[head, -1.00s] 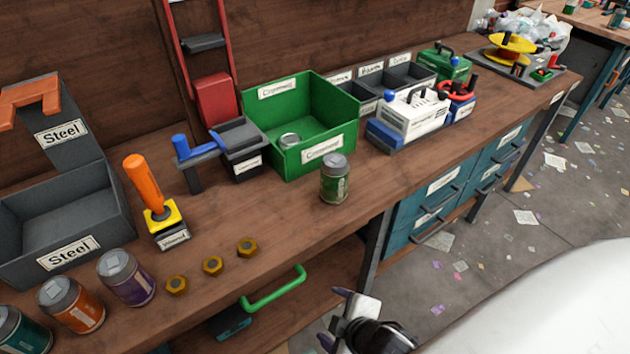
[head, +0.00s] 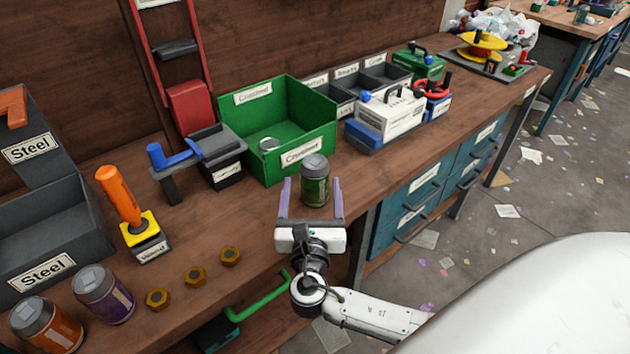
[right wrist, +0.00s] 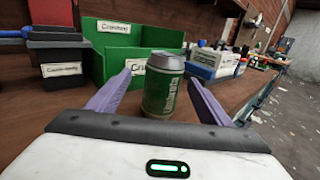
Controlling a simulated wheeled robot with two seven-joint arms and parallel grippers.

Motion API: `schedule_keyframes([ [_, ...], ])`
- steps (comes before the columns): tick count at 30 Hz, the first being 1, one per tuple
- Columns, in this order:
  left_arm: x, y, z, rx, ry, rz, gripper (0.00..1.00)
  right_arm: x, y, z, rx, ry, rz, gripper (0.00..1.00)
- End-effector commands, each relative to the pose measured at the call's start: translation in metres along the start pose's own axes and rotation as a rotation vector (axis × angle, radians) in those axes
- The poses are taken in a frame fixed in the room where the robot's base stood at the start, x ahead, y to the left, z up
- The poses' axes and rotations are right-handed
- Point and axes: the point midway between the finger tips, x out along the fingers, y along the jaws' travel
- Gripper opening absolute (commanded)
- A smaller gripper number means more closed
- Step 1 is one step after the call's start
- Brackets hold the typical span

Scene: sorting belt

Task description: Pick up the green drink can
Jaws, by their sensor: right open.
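The green drink can (head: 315,182) stands upright on the wooden bench, in front of the green bin. My right gripper (head: 311,190) is open, with one purple finger on each side of the can in the head view. In the right wrist view the can (right wrist: 163,88) stands between and beyond the two spread fingers (right wrist: 162,92), with a gap on both sides. I cannot tell how far the fingertips reach along the can. My left gripper is not in view.
A white and blue box (head: 388,118) stands to the right. Orange (head: 47,324) and purple (head: 103,294) cans, several brass nuts (head: 194,276) and an orange-handled tool (head: 119,193) are to the left.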

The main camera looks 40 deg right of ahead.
Motion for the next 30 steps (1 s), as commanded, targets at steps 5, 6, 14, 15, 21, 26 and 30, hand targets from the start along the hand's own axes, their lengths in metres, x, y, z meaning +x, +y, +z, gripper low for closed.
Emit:
schedule_keyframes([
  [5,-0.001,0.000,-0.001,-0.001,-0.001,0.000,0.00,0.028,-0.001,0.001,0.002,0.000,-0.002,0.72],
  [6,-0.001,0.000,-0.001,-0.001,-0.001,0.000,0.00,0.031,-0.001,0.001,0.003,0.000,-0.001,0.72],
  [14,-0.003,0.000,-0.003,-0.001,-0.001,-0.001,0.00,0.058,-0.006,0.001,0.004,0.001,-0.004,0.72],
  [15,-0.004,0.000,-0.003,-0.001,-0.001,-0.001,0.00,0.064,-0.007,0.001,0.005,0.000,-0.004,0.72],
  [21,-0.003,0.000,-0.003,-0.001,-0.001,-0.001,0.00,0.086,-0.007,-0.001,0.006,0.004,-0.003,0.72],
  [26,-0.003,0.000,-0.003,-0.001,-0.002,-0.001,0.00,0.088,-0.007,-0.002,0.007,0.005,-0.002,0.72],
  [30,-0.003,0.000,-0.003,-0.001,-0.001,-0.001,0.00,0.088,-0.007,-0.002,0.007,0.004,-0.002,0.66],
])
